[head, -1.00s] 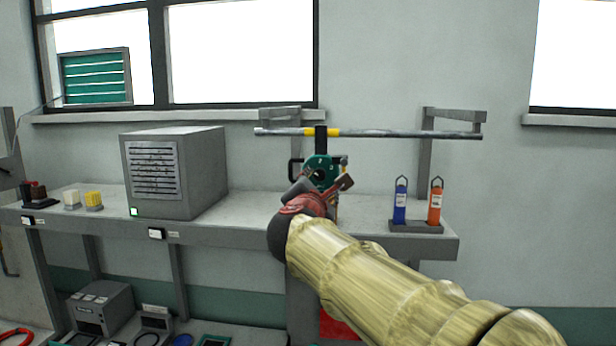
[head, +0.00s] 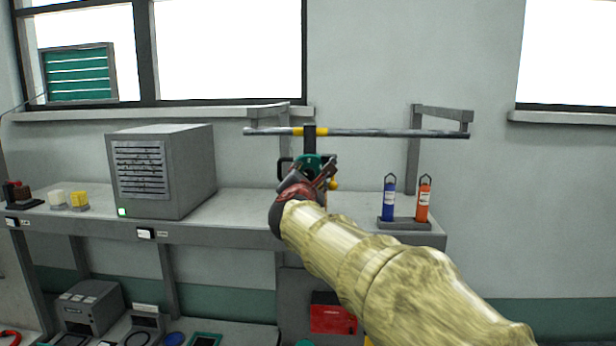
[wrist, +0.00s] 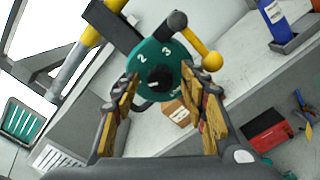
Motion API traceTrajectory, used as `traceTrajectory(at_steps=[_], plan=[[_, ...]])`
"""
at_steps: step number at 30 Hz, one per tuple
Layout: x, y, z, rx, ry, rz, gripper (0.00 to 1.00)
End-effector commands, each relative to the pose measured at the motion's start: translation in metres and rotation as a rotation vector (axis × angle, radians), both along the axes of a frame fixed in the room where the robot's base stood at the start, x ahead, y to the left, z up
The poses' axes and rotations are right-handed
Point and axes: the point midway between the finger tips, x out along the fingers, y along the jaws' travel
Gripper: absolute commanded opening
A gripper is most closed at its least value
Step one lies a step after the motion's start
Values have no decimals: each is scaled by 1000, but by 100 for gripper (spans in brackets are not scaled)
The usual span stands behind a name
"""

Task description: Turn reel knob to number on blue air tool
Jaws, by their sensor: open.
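The green reel (wrist: 158,68) hangs from the overhead rail and shows in the wrist view with the numbers 2 and 3 on its face. Its black knob (wrist: 160,77) is at the centre, between and beyond my fingertips. In the head view the reel (head: 312,162) is mostly hidden behind my gripper (head: 322,178). My gripper (wrist: 168,98) is open and empty, one finger on each side of the knob. The blue air tool (head: 389,202) stands upright in a holder on the bench at right, beside the orange air tool (head: 423,202). The writing on its label is too small to read.
The rail (head: 390,133) runs across above the bench. A yellow ball-ended lever (wrist: 211,61) sticks out beside the reel. A grey vented box (head: 162,172) stands on the bench at left. A red box (head: 332,316) is below.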

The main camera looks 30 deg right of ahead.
Motion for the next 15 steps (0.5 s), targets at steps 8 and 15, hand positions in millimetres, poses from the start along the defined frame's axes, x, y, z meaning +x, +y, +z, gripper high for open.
traceTrajectory(at_steps=[8, 15], plan=[[0, 0, 0, 0, 0, 0, 33], [0, 0, 0, 0, 0, 0, 19]])
